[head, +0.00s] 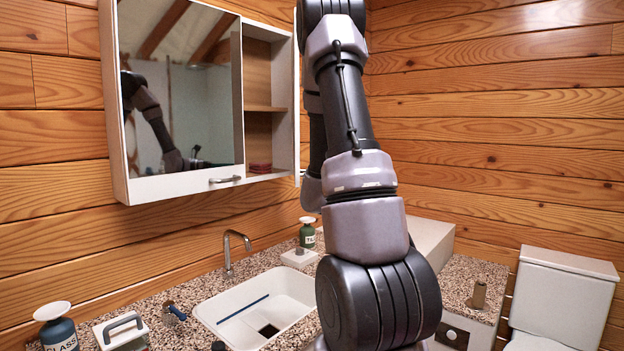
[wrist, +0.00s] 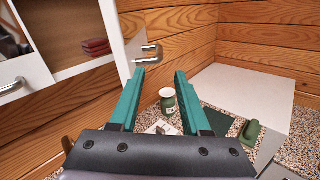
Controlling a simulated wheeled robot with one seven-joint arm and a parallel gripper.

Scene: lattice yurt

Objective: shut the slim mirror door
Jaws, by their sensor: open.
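The wall cabinet (head: 170,185) hangs at the upper left in the head view, with a wide mirror door (head: 185,90) over its left part and open shelves to the right. The slim door (head: 297,110) stands open at the cabinet's right side, seen nearly edge-on and partly behind my arm. In the wrist view the slim door (wrist: 115,35) is a pale upright panel with a metal handle (wrist: 148,53) on its right side. My gripper (wrist: 160,72) is open and empty, its left fingertip close to the handle; contact is unclear. The head view hides my gripper behind the arm.
Below are a speckled counter (head: 180,297), a white sink (head: 262,305), a faucet (head: 232,252) and a green bottle (head: 308,234). A dark bottle (head: 57,330) stands at left. A white toilet (head: 560,295) is at right. A red item (wrist: 95,45) lies inside the cabinet.

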